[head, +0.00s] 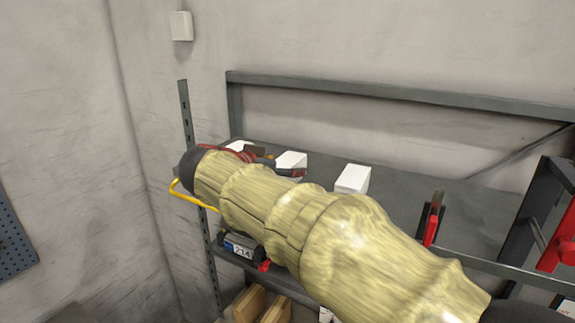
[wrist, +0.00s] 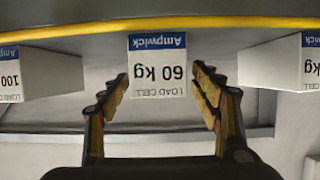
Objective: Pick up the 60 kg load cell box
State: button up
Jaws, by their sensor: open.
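The 60 kg load cell box (wrist: 158,72) is white with a blue "Ampwick" band, and its label reads upside down in the wrist view. It sits in the middle of that view, between the fingertips of my gripper (wrist: 160,78). My gripper is open, with a gap on each side of the box, and holds nothing. In the head view my arm hides most of the gripper; a white box (head: 291,160) beside it appears to be the 60 kg one, but its label is not visible there.
A 100 kg load cell box (wrist: 30,75) and another labelled box (wrist: 280,65) flank it in the wrist view. A yellow bar (wrist: 160,27) crosses that view. In the head view, a white box (head: 353,178) stands on the grey shelf (head: 400,200), near a red-and-black clamp (head: 432,220).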

jog(key=shift+x, duration=0.9)
jog(key=shift+s, duration=0.1)
jog(key=shift+c, duration=0.2)
jog(key=shift+r, duration=0.1)
jog(key=c, duration=1.6)
